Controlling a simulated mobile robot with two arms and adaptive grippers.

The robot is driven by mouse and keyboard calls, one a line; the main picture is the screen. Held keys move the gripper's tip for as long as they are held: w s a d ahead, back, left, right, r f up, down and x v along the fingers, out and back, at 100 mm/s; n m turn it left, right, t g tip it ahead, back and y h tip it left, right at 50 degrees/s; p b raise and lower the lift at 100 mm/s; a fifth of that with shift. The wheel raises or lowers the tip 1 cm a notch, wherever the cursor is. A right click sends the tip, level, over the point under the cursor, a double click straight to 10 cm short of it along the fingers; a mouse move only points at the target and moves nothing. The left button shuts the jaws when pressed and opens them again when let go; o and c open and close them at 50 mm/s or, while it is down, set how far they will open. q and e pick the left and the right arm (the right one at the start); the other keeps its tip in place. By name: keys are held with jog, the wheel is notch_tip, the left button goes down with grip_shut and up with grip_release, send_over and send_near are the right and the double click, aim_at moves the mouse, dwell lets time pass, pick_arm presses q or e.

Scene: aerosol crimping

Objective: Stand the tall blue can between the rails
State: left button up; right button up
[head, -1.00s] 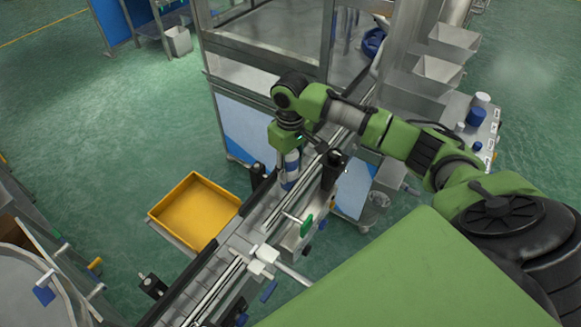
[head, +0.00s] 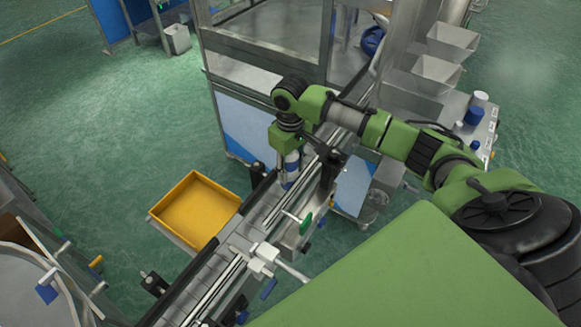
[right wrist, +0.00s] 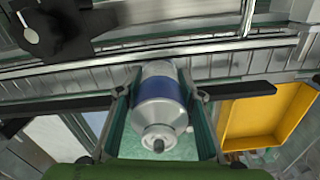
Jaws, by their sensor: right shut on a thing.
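The tall blue can (head: 290,173), silver with a blue band, is upright at the conveyor in the head view. In the right wrist view the can (right wrist: 160,92) lies between my gripper's two fingers, its domed top and small valve toward the camera. My right gripper (head: 291,158) points down and is shut on the can. The rails (head: 270,212) run along the conveyor on both sides. The can's base is at rail level; I cannot tell whether it touches the belt. My left gripper is not in view.
A yellow tray (head: 196,209) sits left of the conveyor. A machine with a framed enclosure (head: 265,50) stands behind. A green-handled clamp (head: 305,224) and white fittings (head: 262,258) sit along the rails. Several containers (head: 473,116) stand on a side table at right.

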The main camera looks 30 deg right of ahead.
jog(key=shift+f, duration=0.15)
jog(key=o, duration=1.2)
notch_tip(320, 180, up, 12)
jog(key=shift+f, duration=0.1)
